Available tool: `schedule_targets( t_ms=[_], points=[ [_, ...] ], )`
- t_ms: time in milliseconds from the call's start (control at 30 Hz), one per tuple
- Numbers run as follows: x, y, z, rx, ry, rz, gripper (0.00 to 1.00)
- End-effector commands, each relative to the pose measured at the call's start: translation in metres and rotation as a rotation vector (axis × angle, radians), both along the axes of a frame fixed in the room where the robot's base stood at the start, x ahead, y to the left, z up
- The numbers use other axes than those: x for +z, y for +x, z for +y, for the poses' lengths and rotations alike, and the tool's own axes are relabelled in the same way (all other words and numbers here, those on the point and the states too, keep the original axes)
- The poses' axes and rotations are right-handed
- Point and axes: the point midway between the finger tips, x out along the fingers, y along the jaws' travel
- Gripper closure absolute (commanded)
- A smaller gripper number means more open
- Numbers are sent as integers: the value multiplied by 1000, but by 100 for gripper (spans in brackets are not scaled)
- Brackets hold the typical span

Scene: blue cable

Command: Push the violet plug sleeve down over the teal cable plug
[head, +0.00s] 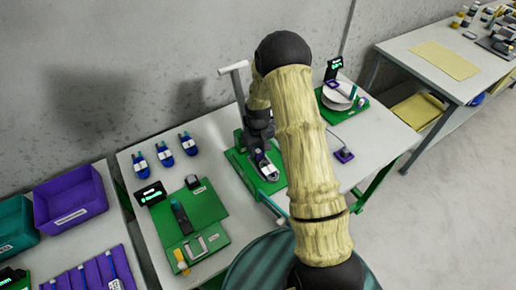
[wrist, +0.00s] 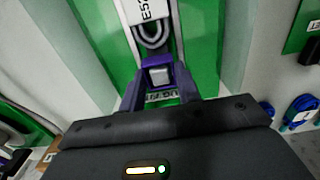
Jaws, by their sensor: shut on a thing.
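My gripper (head: 262,150) points down over the green board (head: 240,165) in the middle of the table. A label sits just below that block. A looped grey cable or clip (wrist: 152,38) with a white label lies just beyond, over green. The teal cable plug cannot be made out; the sleeve and gripper may cover it. I cannot tell whether the sleeve touches the plug.
A post with a white handle (head: 234,68) rises close to my arm. Several blue cable coils (head: 164,152) lie at the left. A green board with a dark device (head: 180,214) is in front. A green board with white dishes (head: 338,96) stands at the right. Purple bin (head: 70,200) far left.

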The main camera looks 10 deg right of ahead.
Motion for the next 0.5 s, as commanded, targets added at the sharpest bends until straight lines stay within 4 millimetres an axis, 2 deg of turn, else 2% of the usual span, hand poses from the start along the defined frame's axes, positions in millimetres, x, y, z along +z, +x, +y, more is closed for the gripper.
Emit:
schedule_targets(
  t_ms=[500],
  points=[
    [-7, 0, 0, 0, 0, 0, 89]
  ],
)
